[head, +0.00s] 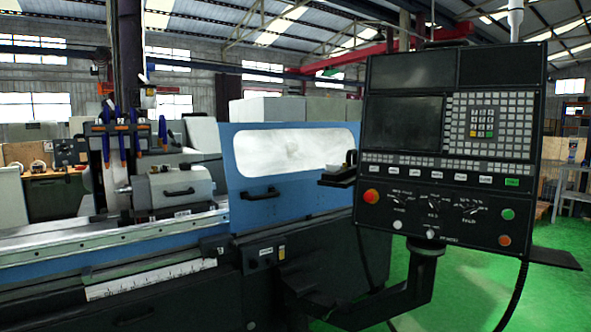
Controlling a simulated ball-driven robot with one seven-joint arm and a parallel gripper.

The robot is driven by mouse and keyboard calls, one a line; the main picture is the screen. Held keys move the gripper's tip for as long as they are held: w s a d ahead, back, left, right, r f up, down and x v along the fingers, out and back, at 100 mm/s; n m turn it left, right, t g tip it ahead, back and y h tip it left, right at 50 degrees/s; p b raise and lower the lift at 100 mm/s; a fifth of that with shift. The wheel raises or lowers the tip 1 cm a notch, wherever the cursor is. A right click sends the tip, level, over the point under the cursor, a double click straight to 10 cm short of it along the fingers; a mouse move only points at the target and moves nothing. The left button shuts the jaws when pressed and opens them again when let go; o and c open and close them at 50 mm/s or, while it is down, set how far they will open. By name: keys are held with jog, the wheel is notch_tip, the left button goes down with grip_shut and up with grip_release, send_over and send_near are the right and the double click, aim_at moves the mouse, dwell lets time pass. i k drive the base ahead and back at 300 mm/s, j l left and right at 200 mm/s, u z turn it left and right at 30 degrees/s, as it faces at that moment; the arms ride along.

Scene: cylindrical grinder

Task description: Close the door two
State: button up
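The control panel hides the door's right end. Left of this door the machine front is open and the grinding area shows. Only this one door is clearly visible, and no marking tells which door is door two. My gripper is not in view.
The control panel (450,150) hangs on a dark bracket arm (410,285) in front of the machine's right part. A small black ledge (338,177) juts from its left side. The workhead (180,187) sits on the machine bed (110,240).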

aim_at(293, 148)
jog(key=i+l+z, duration=0.2)
jog(key=l, duration=0.15)
jog(key=l+z, duration=0.15)
jog(key=l, duration=0.15)
jog(key=i+l+z, duration=0.4)
jog(key=l+z, duration=0.2)
jog(key=i+l+z, duration=0.6)
jog(key=z, duration=0.15)
jog(key=i+l+z, duration=0.2)
jog(key=i+z, duration=0.2)
jog(key=i+u, duration=0.1)
jog(key=i, duration=0.45)
jog(key=i+l+u, duration=0.1)
jog(key=i, duration=0.45)
jog(key=i+l+u, duration=0.1)
jog(key=i, duration=0.45)
jog(key=i+j+u, duration=0.2)
jog(key=i+u, duration=1)
jog(key=i+l+u, duration=0.25)
jog(key=i+u, duration=0.4)
jog(key=i, duration=0.75)
jog(key=i+l+u, duration=0.2)
jog(key=i, duration=0.85)
jog(key=j, duration=0.1)
